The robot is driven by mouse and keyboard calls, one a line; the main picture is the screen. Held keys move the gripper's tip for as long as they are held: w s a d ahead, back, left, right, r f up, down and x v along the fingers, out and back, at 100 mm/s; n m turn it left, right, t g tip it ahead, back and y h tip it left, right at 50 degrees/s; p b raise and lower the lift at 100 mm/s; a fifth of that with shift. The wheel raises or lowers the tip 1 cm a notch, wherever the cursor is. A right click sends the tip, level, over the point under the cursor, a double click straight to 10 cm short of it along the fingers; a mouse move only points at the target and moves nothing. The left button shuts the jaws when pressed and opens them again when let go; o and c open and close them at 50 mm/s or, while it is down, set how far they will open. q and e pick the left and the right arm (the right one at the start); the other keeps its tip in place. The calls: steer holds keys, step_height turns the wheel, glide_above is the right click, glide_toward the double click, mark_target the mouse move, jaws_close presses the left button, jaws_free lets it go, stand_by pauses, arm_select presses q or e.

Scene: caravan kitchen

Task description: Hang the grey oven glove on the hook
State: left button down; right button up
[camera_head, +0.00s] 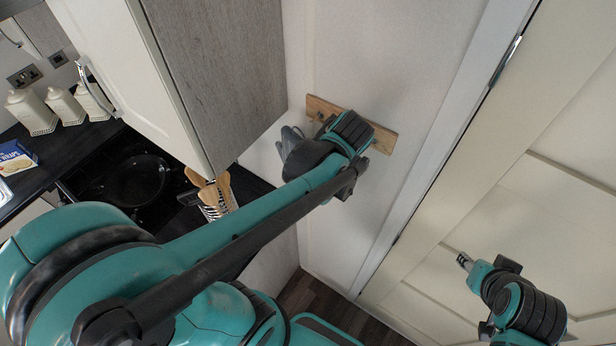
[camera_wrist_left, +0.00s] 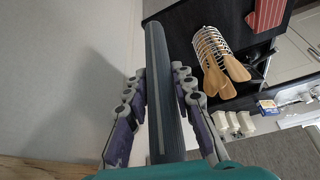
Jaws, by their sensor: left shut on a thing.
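The grey oven glove (camera_wrist_left: 157,70) stands edge-on between the two fingers of my left gripper (camera_wrist_left: 160,84), which is shut on it. In the head view a grey part of the glove (camera_head: 291,138) shows left of my wrist, close to the wall. A wooden hook board (camera_head: 382,138) is fixed to the wall just behind my left wrist, which covers its middle. A small dark hook (camera_head: 320,116) shows near its left end. I cannot tell whether the glove touches the hook. My right gripper (camera_head: 464,261) is at the lower right, away from the glove; its finger gap is unclear.
A tall cupboard (camera_head: 222,70) stands close left of my left wrist. Below are a black worktop, a utensil rack (camera_head: 218,197) with wooden spoons, and a pan (camera_head: 137,181). White canisters (camera_head: 32,112) stand far left. A cream door (camera_head: 520,180) fills the right.

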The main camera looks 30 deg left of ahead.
arm_select(q)
steer(key=w+f+b, duration=0.1)
steer(key=w+b, duration=0.2)
steer(key=w, duration=0.3)
steer(key=shift+w+d+f, duration=0.25)
steer(key=shift+w+f, duration=0.05)
steer(key=shift+f, duration=0.1)
arm_select(e)
steer(key=f, duration=0.3)
steer(key=shift+s+f, duration=0.1)
steer(key=shift+s, duration=0.2)
stand_by(0.3)
arm_select(q)
steer(key=c, duration=1.2)
jaws_free()
